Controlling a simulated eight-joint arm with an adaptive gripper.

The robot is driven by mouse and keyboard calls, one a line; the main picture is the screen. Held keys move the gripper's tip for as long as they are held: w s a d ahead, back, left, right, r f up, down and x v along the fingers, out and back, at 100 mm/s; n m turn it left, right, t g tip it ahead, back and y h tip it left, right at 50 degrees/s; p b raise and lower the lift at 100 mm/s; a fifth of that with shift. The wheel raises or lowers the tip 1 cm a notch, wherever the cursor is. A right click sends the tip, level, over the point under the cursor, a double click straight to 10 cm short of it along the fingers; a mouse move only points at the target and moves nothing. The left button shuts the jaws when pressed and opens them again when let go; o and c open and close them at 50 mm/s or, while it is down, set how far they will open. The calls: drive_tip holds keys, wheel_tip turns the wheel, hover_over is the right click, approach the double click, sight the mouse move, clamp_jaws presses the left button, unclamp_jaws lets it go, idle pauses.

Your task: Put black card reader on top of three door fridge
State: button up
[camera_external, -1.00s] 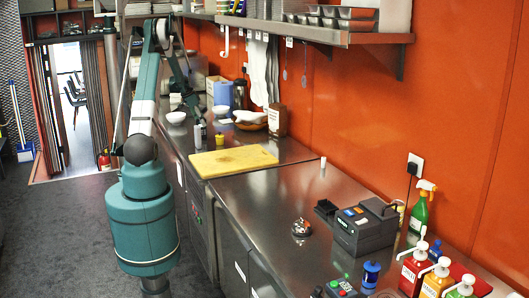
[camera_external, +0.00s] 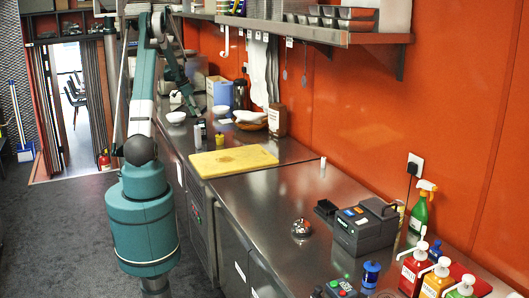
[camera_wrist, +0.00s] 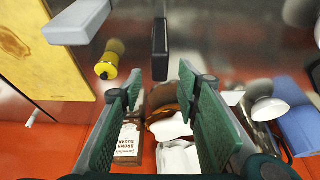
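A slim black block (camera_wrist: 160,50), possibly the black card reader, stands on steel just beyond my fingertips in the wrist view. My gripper (camera_wrist: 160,87) is open, its two green fingers apart with nothing held between them. In the external view my gripper (camera_external: 203,118) is small and dark over the far counter, beyond the yellow board. A black device with coloured buttons (camera_external: 340,288) lies at the near edge; I cannot tell whether it is a card reader. The steel unit with doors (camera_external: 235,250) along the front may be the three door fridge.
A yellow board (camera_external: 233,161), a yellow-topped bottle (camera_wrist: 108,60) and a pale grey object (camera_wrist: 80,22) are near the block. A brown sugar bag (camera_external: 277,120) and bowls stand by the wall. The steel top (camera_external: 265,195) nearer the camera has free room.

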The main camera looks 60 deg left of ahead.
idle(0.8)
drive_tip(key=w+d+r, duration=0.5)
drive_tip(key=d+r, duration=0.2)
drive_tip(key=d, duration=0.8)
drive_tip(key=w+d+r, duration=0.5)
drive_tip(key=d+r, duration=0.1)
drive_tip(key=d, duration=0.9)
drive_tip(key=w+d+r, duration=0.5)
drive_tip(key=d+r, duration=0.2)
drive_tip(key=d, duration=0.8)
drive_tip(key=s+d+r+t, duration=0.1)
drive_tip(key=s+d, duration=0.2)
drive_tip(key=d, duration=0.9)
drive_tip(key=s+d+r, duration=0.1)
drive_tip(key=s+d, duration=0.3)
drive_tip(key=d, duration=0.7)
drive_tip(key=s+d+f+t, duration=0.1)
drive_tip(key=s+d+f, duration=0.1)
drive_tip(key=s+d, duration=0.4)
drive_tip(key=s+d+f, duration=0.2)
drive_tip(key=s+d, duration=0.5)
drive_tip(key=d, duration=0.4)
drive_tip(key=shift+f+t, duration=0.4)
drive_tip(key=shift+f, duration=0.15)
wheel_tip(320, 180, down, 7)
drive_tip(key=b, duration=0.7)
drive_tip(key=shift+f+b, duration=0.2)
drive_tip(key=shift+b, duration=0.15)
